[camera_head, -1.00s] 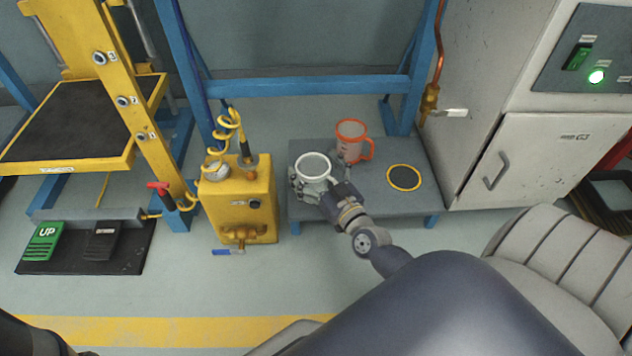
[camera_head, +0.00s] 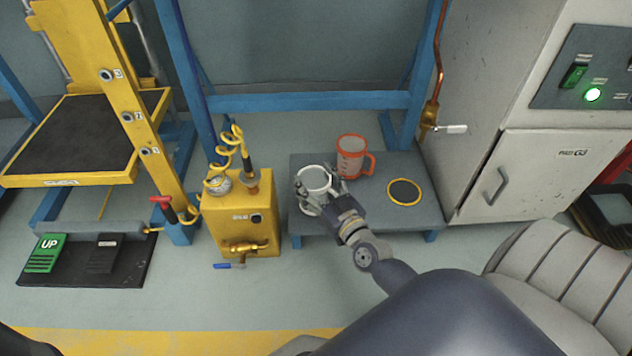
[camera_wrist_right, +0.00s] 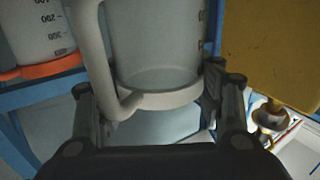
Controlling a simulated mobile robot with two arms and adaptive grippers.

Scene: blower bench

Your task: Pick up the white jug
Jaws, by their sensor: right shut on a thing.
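The white jug (camera_head: 315,178) is a clear measuring jug with a white rim, base and handle. It is at the left end of the low grey bench in the head view. My right gripper (camera_head: 318,198) is shut on it, with fingers on both sides. In the right wrist view the jug (camera_wrist_right: 158,50) fills the middle, its handle towards the camera, between the fingers of my right gripper (camera_wrist_right: 160,108). I cannot tell whether its base touches the bench. My left gripper is not in view.
A similar jug with orange trim (camera_head: 351,158) stands close behind. The grey bench (camera_head: 372,213) has a yellow-ringed black disc (camera_head: 404,192) at its right. A yellow tank (camera_head: 240,218) stands just left of the bench, and a grey cabinet (camera_head: 520,170) to the right.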

